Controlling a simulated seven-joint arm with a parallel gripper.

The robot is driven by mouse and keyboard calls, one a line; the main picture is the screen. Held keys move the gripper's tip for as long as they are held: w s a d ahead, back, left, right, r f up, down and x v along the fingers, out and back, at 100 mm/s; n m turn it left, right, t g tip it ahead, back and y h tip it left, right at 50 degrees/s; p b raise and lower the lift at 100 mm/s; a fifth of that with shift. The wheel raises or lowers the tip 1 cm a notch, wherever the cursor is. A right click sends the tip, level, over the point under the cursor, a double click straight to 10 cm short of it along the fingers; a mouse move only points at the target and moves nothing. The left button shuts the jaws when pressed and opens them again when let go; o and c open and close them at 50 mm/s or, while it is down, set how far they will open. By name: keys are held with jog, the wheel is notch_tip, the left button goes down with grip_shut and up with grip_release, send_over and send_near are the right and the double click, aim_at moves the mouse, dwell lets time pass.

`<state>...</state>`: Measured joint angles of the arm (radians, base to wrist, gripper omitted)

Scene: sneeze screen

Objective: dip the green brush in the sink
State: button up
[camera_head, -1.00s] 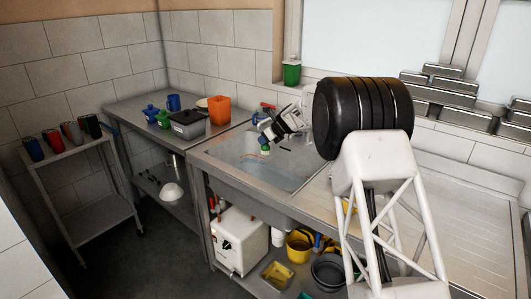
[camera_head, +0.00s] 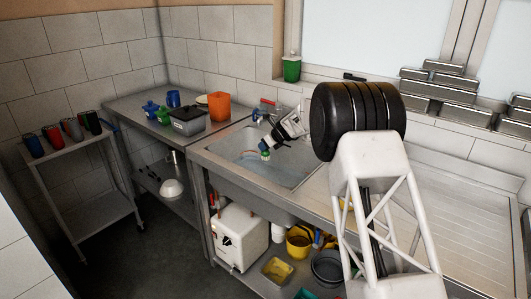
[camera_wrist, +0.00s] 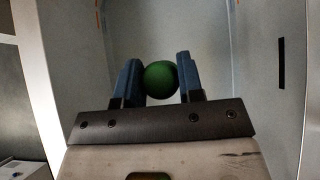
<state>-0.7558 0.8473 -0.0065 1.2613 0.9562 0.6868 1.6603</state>
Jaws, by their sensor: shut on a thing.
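My gripper (camera_head: 268,146) is over the sink (camera_head: 235,142) in the head view, tilted down into the basin. In the wrist view my gripper (camera_wrist: 160,82) has its two blue fingers closed on a round green thing, the end of the green brush (camera_wrist: 160,79). In the head view a small green and white part of the brush (camera_head: 265,155) shows below the fingers. The rest of the brush is hidden. I cannot tell whether it touches the sink's bottom or any water.
A grey container (camera_head: 188,121), an orange container (camera_head: 219,106) and blue and green items stand left of the sink. A faucet (camera_head: 268,105) is behind the basin. The drainboard (camera_head: 450,215) on the right is clear. A green cup (camera_head: 291,68) stands on the sill.

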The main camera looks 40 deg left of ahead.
aim_at(266, 155)
jog(key=shift+f, duration=1.25)
jog(key=shift+f, duration=0.15)
notch_tip(266, 155, down, 8)
dwell(1.1)
dwell(0.4)
jog(key=shift+f, duration=2)
jog(key=shift+r, duration=0.15)
jog(key=shift+r, duration=4.35)
